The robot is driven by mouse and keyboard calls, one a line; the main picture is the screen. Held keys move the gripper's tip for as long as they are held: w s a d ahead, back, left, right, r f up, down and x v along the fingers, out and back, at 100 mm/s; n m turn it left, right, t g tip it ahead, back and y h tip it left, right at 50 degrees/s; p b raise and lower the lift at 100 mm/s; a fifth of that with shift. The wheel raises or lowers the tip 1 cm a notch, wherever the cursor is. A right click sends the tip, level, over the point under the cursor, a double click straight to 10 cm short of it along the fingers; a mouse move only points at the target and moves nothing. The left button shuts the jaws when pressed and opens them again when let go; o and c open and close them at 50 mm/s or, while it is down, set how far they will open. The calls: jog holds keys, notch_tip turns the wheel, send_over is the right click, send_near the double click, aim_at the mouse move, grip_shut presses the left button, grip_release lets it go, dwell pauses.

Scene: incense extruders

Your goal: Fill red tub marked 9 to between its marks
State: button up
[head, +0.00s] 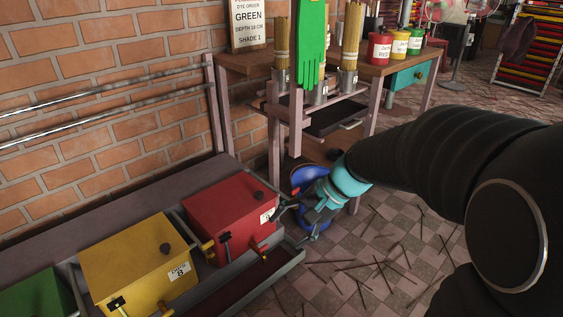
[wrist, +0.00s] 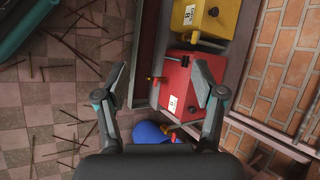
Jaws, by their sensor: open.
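The red tub (head: 228,205) is a box with a black knob on its lid and a small white label (head: 267,215) at its right end; the number is too small to read surely. It also shows in the wrist view (wrist: 176,83), between and beyond my fingers. A black-handled fitting (head: 226,243) and a brass-coloured one (head: 207,245) stick out on its front side. My gripper (head: 283,213) is open and empty, by the labelled end of the red tub. Its spread fingers show in the wrist view (wrist: 161,76). The tub's inside and any level marks are hidden.
A yellow tub (head: 140,265) and a green tub (head: 35,296) stand left of the red one. A grey trough (head: 285,268) runs along their front. A blue round container (head: 308,178) is behind my gripper. Red, yellow and green pots (head: 380,48) stand on a bench. Sticks litter the floor.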

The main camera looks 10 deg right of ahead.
jog(key=w+f+m+t+y+p, duration=0.15)
jog(key=w+m+y, duration=0.3)
jog(key=w, duration=0.65)
jog(key=m+t+y+p, duration=0.2)
jog(key=m+t+p, duration=0.3)
jog(key=m+t, duration=0.5)
send_near(296, 191)
jog(key=s+a+r+m+g, duration=0.2)
jog(key=s+a+r, duration=0.4)
jog(key=r, duration=0.3)
jog(key=w+d+f+m+t+h+p, duration=0.1)
jog(key=w+d+f+m+t+h, duration=0.1)
jog(key=d+f+m+t+h, duration=0.45)
jog(key=w+a+y, duration=0.1)
jog(key=w+a, duration=0.1)
jog(key=w, duration=0.1)
jog(key=w+a+f+n+g+y, duration=0.1)
jog(key=w+a, duration=0.2)
jog(key=w, duration=0.1)
jog(key=w+a+g+y+p, duration=0.1)
jog(key=w+a, duration=0.2)
jog(key=w, duration=0.1)
jog(key=shift+w+f, duration=0.1)
jog(key=shift+f, duration=0.3)
